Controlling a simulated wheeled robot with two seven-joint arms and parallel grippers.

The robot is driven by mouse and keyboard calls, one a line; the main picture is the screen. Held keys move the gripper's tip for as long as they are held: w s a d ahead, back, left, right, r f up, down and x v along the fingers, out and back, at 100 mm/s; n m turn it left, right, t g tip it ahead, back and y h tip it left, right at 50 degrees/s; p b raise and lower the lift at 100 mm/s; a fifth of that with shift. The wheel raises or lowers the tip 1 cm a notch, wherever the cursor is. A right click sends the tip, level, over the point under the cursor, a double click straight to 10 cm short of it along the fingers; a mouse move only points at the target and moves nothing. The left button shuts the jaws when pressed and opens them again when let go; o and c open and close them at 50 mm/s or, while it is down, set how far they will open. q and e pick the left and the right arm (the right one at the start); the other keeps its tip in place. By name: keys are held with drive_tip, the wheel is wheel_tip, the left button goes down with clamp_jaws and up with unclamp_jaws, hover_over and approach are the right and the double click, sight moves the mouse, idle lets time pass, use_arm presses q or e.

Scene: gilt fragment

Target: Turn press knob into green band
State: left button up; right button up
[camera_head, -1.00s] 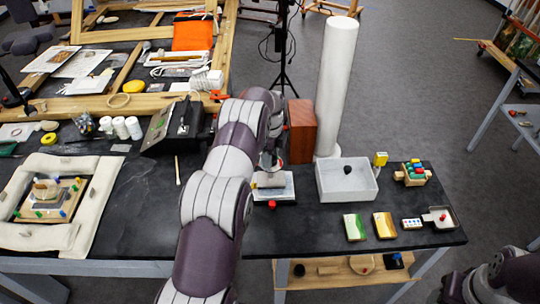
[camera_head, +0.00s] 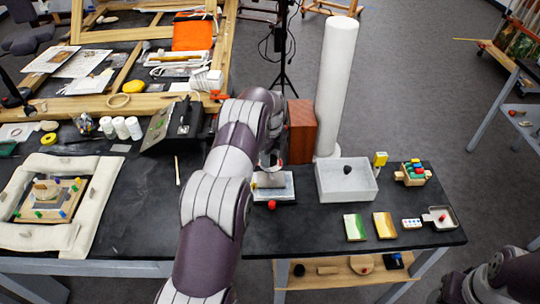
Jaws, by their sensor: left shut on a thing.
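The small press (camera_head: 285,187) has a pale flat base and stands on the black table at the end of my left arm. A red ball (camera_head: 272,204) shows at its front edge. My left gripper (camera_head: 268,168) is over the press, shut on what seems to be the press knob, which my wrist and fingers mostly hide. I cannot make out a green band or any pointer on the press. Part of my right arm shows in the bottom right corner, away from the table; its fingertips are not clear.
A white tray (camera_head: 347,181) with a dark lump stands just right of the press. A wooden block (camera_head: 301,131) and a tall white cylinder (camera_head: 336,85) stand behind. Green (camera_head: 355,228) and yellow-brown (camera_head: 384,225) cards lie front right. The table's front middle is clear.

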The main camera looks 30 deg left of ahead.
use_arm(q)
drive_tip(key=o, duration=0.9)
drive_tip(key=shift+w+r, duration=0.15)
drive_tip(key=shift+o, duration=0.8)
drive_tip(key=shift+d, duration=0.15)
wheel_tip(320, 180, up, 13)
drive_tip(key=p, duration=1)
drive_tip(key=shift+f+p, duration=0.2)
drive_tip(key=shift+p, duration=0.15)
